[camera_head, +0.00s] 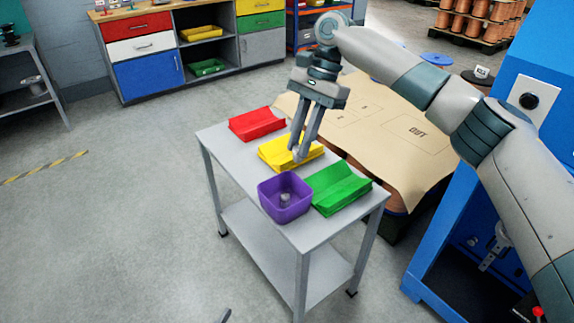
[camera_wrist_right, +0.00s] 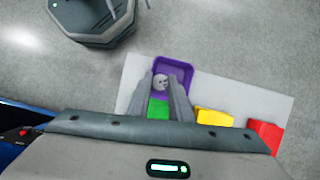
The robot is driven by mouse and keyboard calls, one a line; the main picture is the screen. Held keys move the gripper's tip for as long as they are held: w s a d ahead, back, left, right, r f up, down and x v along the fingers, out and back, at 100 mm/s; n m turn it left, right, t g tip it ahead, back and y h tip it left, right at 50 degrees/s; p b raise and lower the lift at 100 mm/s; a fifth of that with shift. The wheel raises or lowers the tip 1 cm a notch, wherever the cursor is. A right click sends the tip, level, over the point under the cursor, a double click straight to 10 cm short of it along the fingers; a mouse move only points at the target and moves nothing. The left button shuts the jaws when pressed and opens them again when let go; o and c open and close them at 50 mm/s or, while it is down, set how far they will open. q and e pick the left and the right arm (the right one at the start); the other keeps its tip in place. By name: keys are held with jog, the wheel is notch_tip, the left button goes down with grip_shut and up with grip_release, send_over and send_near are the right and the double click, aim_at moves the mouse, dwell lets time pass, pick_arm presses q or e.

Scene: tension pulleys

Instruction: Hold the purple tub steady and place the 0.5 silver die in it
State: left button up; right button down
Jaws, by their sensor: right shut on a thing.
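The purple tub (camera_head: 270,204) stands on the near end of a small grey table; it also shows in the right wrist view (camera_wrist_right: 186,68). My right gripper (camera_head: 298,156) points down above the yellow tray, behind and above the tub. It is shut on a small silver die (camera_wrist_right: 160,81), seen as a round face between the fingertips in the right wrist view. The marking on it is too small to read. A dark sliver at the head view's bottom edge may be my left gripper; its jaws cannot be made out.
A green tray (camera_head: 340,188) sits right beside the tub, with a yellow tray (camera_head: 290,152) and a red tray (camera_head: 257,124) behind. The grey table (camera_head: 222,150) has a narrow bare strip on its left. A cardboard-topped pallet (camera_head: 385,125) stands behind, and blue equipment (camera_head: 440,240) at right.

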pick_arm(q)
notch_tip(320, 180, up, 9)
jog(key=s+t+b, duration=0.1)
jog(key=t+b, duration=0.1)
jog(key=b, duration=0.1)
jog(key=shift+s+h, duration=0.15)
jog(key=shift+h, duration=0.25)
pick_arm(e)
jog(key=shift+m, duration=0.8)
jog(key=w+a+f, duration=0.2)
jog(key=a, duration=0.1)
jog(key=shift+w+f, duration=0.1)
jog(key=shift+f, duration=0.1)
pick_arm(q)
jog(key=shift+b, duration=0.3)
jog(key=m+g+h, duration=0.6)
jog(key=m+h, duration=0.2)
send_near(267, 206)
jog(key=x, duration=0.3)
jog(key=shift+w+d+r, duration=0.2)
jog(key=shift+w+d, duration=0.05)
jog(key=shift+d, duration=0.05)
jog(key=shift+w+d, duration=0.1)
